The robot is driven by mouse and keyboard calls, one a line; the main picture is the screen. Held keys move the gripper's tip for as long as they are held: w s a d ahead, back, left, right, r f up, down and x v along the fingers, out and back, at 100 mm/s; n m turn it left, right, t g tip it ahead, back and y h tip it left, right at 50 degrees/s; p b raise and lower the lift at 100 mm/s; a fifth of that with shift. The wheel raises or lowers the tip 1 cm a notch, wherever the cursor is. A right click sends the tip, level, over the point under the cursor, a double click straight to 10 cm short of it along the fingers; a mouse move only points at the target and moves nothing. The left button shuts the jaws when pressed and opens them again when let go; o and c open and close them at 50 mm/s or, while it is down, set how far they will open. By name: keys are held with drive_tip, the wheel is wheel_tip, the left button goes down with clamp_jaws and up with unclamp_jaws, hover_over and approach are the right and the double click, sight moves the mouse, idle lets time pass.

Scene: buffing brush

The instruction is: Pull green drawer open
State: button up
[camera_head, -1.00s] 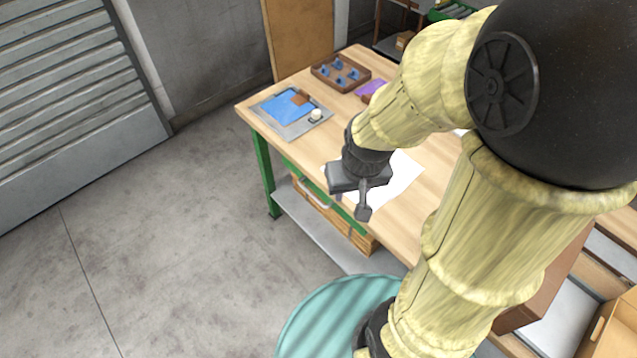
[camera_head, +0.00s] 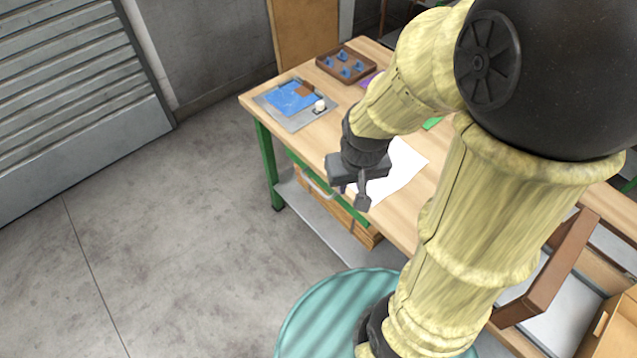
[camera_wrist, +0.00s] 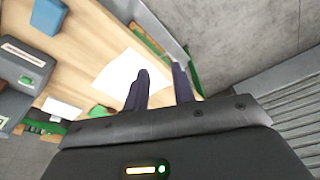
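The green drawer (camera_head: 297,160) shows as a green front strip under the workbench's near edge, with a pale curved handle (camera_head: 319,187) on it. The part of the drawer behind my gripper is hidden. My gripper (camera_head: 353,194) is at the bench's near edge, right of the handle in the head view, pointing down and empty. In the wrist view its two dark fingers (camera_wrist: 160,92) stand apart with a gap between them. A green strip (camera_wrist: 149,38) along the bench edge shows beyond the fingers there. I see no contact with the handle.
The wooden workbench (camera_head: 300,130) holds a blue sheet on a grey tray (camera_head: 291,104), a brown parts tray (camera_head: 346,66) and white paper (camera_head: 402,171). A wooden crate (camera_head: 362,234) sits on the lower shelf. A teal drum (camera_head: 325,318) stands nearby. The floor at left is clear.

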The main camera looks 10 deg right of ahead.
drive_tip(key=w+a+f+n+g+h+b, duration=0.1)
drive_tip(key=w+f+h+b, duration=0.1)
drive_tip(key=f+b, duration=0.45)
drive_tip(key=w+a+f+n+g+h+b, duration=0.1)
drive_tip(key=w+a+f+b, duration=0.15)
drive_tip(key=f, duration=0.65)
drive_tip(key=n+t+h+b, duration=0.4)
drive_tip(key=t+h+b, duration=0.55)
drive_tip(key=b, duration=1.05)
approach(313, 184)
drive_tip(key=s+a+g+h, duration=0.1)
drive_tip(key=s+a+g, duration=0.1)
drive_tip(key=a, duration=0.5)
drive_tip(key=shift+s+r, duration=0.2)
drive_tip(key=shift+r, duration=0.35)
drive_tip(key=b+x, duration=0.3)
drive_tip(key=x, duration=1.4)
drive_tip(key=shift+w+d, duration=0.15)
drive_tip(key=shift+c, duration=0.4)
